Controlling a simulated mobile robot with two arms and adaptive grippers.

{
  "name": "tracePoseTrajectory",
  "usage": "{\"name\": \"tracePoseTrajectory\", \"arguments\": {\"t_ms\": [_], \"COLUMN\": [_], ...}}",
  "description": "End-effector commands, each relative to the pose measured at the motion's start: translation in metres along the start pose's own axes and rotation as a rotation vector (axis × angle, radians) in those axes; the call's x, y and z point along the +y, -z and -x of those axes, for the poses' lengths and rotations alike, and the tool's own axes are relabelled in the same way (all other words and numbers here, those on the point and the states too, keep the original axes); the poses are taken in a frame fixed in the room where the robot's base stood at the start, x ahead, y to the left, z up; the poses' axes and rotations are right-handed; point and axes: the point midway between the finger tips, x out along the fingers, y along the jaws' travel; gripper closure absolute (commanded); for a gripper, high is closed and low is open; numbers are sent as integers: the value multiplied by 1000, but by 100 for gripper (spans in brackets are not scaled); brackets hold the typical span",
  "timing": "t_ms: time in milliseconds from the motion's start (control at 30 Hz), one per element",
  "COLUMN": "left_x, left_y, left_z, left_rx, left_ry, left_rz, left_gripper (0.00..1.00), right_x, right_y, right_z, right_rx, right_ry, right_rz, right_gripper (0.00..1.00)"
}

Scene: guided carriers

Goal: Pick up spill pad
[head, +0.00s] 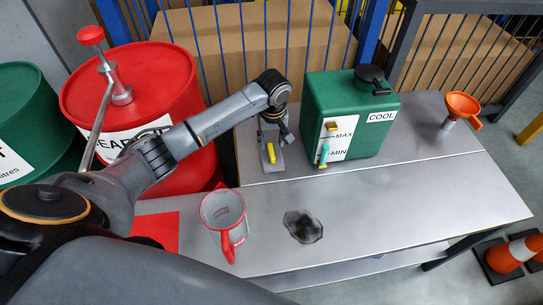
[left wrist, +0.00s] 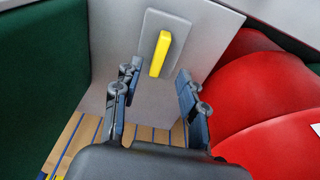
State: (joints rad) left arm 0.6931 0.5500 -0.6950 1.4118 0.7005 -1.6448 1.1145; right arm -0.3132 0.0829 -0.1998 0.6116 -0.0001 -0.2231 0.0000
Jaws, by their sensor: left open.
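The spill pad looks to be a grey flat pad (head: 269,165) with a yellow bar handle (head: 271,153), lying on the metal bench left of the green can. My left gripper (head: 275,132) is above it, pointing down and partly hiding its far end. In the left wrist view the grey pad (left wrist: 178,33) and its yellow handle (left wrist: 160,54) lie beyond the fingertips. The left gripper (left wrist: 157,76) is open and empty there, its fingers apart and not touching the handle. My right gripper is not in view.
A green coolant can (head: 342,115) stands close right of the gripper. A red drum (head: 125,85) stands left.

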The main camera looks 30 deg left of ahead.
Motion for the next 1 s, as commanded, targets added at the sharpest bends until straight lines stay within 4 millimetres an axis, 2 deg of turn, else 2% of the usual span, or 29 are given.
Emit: {"name": "tracePoseTrajectory", "arguments": {"t_ms": [233,333,500,767,800,1000], "left_x": [0,0,0,0,0,0], "left_y": [0,0,0,0,0,0], "left_z": [-20,-36,-57,-61,-61,-61], "left_rx": [-1,-1,-1,1,1,1], "left_ry": [3,4,2,0,0,0], "left_rz": [-1,0,-1,-2,-2,-2], "left_gripper": [58,58,58,58,60,100], "right_x": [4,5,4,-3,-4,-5], "right_y": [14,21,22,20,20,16], "right_z": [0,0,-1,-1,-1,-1], "right_rx": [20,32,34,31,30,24], "right_ry": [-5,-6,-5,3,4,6], "right_rz": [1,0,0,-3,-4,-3], "right_gripper": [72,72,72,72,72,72]}}
